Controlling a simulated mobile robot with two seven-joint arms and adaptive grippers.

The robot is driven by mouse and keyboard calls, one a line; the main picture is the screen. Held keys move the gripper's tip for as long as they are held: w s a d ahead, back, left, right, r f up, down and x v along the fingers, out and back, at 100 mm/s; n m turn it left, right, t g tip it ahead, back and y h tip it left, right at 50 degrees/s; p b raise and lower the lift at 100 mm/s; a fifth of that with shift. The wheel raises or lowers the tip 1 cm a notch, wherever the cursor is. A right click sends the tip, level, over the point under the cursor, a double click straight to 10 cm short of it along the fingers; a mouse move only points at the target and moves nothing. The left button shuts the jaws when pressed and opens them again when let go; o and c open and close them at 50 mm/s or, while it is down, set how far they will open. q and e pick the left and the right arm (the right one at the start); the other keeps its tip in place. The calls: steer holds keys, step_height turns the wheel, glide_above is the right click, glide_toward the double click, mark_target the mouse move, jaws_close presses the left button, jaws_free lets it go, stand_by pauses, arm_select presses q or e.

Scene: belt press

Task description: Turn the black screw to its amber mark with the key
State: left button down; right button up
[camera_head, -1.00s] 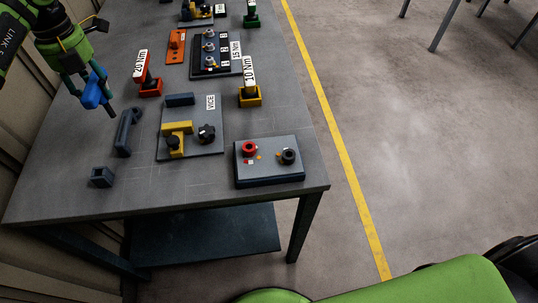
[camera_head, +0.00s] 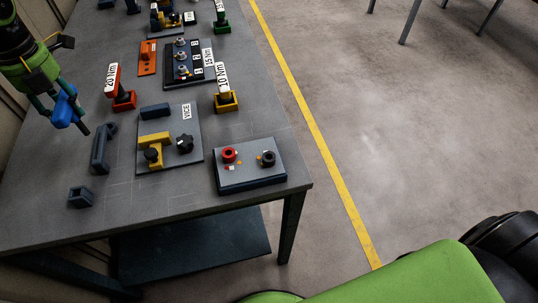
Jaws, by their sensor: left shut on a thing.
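The black screw (camera_head: 267,158) stands on the right half of a grey block with a dark base (camera_head: 252,181), near the table's front right corner. A small amber spot shows beside it, but its turn relative to that mark is too small to tell. A red screw (camera_head: 229,155) is to its left. My left gripper (camera_head: 58,97) is at the table's left side, shut on the blue handle of the key (camera_head: 64,112). The key's dark shaft points down and right, well away from the black screw. My right gripper is not in view.
A plate labelled VICE with a yellow bracket (camera_head: 151,140) lies between the key and the screw block. A dark handle-shaped part (camera_head: 101,150) and a small dark socket (camera_head: 80,197) are near the left. Red 20 Nm (camera_head: 123,100) and yellow 10 Nm (camera_head: 226,102) holders stand farther back.

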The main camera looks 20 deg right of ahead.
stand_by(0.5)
arm_select(q)
steer(key=s+a+f+p, duration=0.2)
steer(key=s+f, duration=0.1)
steer(key=s+a+f+p, duration=0.1)
steer(key=s+a+f, duration=0.1)
steer(key=s+f, duration=0.1)
steer(key=s+a+f+p, duration=0.1)
steer(key=s+f+p, duration=0.1)
steer(key=s+f, duration=0.2)
steer(key=shift+a+f+p, duration=0.1)
steer(key=shift+a+p, duration=0.25)
steer(key=shift+a, duration=0.05)
steer(key=shift+f, duration=0.15)
steer(key=shift+f, duration=0.15)
steer(key=c, duration=1.2)
jaws_free()
steer(key=shift+f+b, duration=0.1)
steer(key=shift+b, duration=0.2)
steer(key=o, duration=0.4)
steer(key=shift+o, duration=0.2)
